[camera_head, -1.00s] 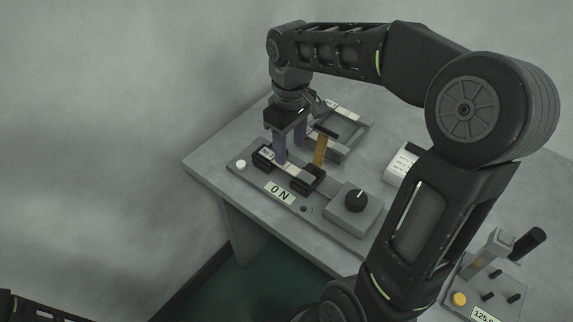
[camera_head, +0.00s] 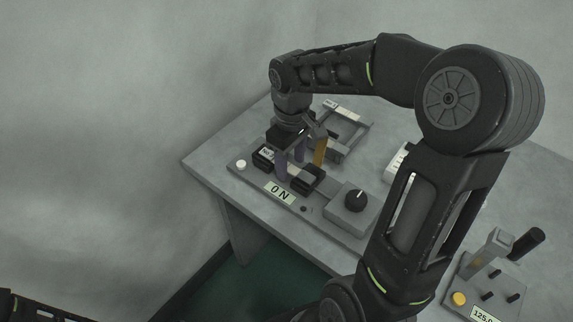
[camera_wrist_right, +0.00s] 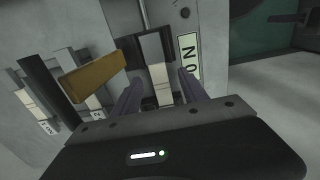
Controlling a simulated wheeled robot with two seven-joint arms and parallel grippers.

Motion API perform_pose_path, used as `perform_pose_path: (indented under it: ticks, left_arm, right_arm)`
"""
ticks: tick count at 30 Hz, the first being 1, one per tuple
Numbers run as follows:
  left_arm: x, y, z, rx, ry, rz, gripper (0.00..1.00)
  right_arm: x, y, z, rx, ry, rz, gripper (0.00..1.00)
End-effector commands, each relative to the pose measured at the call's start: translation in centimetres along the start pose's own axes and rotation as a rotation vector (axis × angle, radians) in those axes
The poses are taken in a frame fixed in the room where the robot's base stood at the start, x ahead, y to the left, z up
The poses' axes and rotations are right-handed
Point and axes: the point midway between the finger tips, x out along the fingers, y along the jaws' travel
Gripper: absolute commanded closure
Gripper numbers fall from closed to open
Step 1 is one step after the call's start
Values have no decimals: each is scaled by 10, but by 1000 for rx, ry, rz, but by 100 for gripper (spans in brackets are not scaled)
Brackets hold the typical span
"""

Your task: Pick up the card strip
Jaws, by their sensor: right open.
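The card strip (camera_wrist_right: 160,82) is a pale, narrow strip in the right wrist view. It lies between the two fingers of my right gripper (camera_wrist_right: 157,92), with a clear gap on each side. In the head view my right gripper (camera_head: 290,158) is open, its purple fingers down at the panel between the two black blocks. The fingers and gripper body hide most of the strip there. My left gripper is out of the picture.
A yellow-brown upright bar (camera_head: 320,152) stands close behind the gripper. A grey box with a black knob (camera_head: 356,201) is to the right, and the ON label (camera_head: 279,193) is in front. A grey frame (camera_head: 345,130) lies behind.

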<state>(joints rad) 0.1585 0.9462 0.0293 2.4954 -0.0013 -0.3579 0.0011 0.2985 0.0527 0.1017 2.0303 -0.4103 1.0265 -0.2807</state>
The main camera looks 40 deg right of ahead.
Motion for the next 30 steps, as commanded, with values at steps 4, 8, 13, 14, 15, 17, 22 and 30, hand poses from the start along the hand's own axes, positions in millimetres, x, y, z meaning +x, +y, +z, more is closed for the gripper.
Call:
perform_pose_path:
  ticks: [4,8,13,14,15,17,22,30]
  left_arm:
    - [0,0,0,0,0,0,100]
    - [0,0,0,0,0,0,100]
    - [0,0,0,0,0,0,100]
    - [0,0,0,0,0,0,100]
    - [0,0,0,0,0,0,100]
    - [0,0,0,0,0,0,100]
    - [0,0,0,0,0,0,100]
    - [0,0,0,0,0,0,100]
  right_arm:
    - [0,0,0,0,0,0,49]
    - [0,0,0,0,0,0,60]
    - [0,0,0,0,0,0,74]
    - [0,0,0,0,0,0,76]
    - [0,0,0,0,0,0,79]
    - [0,0,0,0,0,0,84]
    - [0,0,0,0,0,0,98]
    - [0,0,0,0,0,0,100]
